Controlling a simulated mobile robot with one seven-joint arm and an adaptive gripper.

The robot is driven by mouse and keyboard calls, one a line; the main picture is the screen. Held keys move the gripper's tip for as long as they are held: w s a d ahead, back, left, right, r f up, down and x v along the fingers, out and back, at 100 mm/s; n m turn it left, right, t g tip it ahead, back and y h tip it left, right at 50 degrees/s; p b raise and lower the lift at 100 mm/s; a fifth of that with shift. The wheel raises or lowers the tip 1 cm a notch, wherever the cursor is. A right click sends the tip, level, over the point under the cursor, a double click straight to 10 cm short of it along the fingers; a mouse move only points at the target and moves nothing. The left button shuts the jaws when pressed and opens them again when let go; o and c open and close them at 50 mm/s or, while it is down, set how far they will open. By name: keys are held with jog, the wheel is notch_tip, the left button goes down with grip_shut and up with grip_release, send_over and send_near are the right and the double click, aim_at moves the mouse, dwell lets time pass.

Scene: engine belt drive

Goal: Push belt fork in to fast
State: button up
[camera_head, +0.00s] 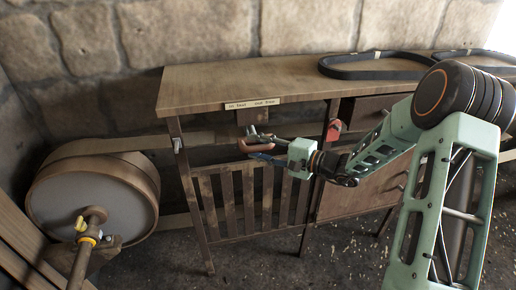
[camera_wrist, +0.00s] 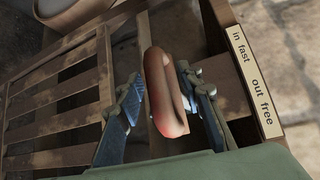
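The belt fork's handle (camera_wrist: 163,85), a rounded reddish-brown grip, shows in the middle of the wrist view. It also shows in the head view (camera_head: 256,147), just below the front edge of the wooden bench. My gripper (camera_wrist: 158,80) has its two blue fingers on either side of the handle. A gap shows between the left finger and the handle; the right finger is close beside it, and I cannot tell whether it touches. In the head view my gripper (camera_head: 270,149) reaches in from the right. The rest of the fork is mostly hidden behind the handle and bench edge.
A label reading "in fast" and "out free" (camera_head: 252,104) is on the edge of the wooden bench (camera_head: 215,85); it also shows in the wrist view (camera_wrist: 254,82). A slatted wooden guard (camera_head: 228,200) stands below. A large belt pulley (camera_head: 90,205) is at left. Black belts (camera_head: 375,73) lie on the bench.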

jog(key=v, duration=1.2)
dwell(0.3)
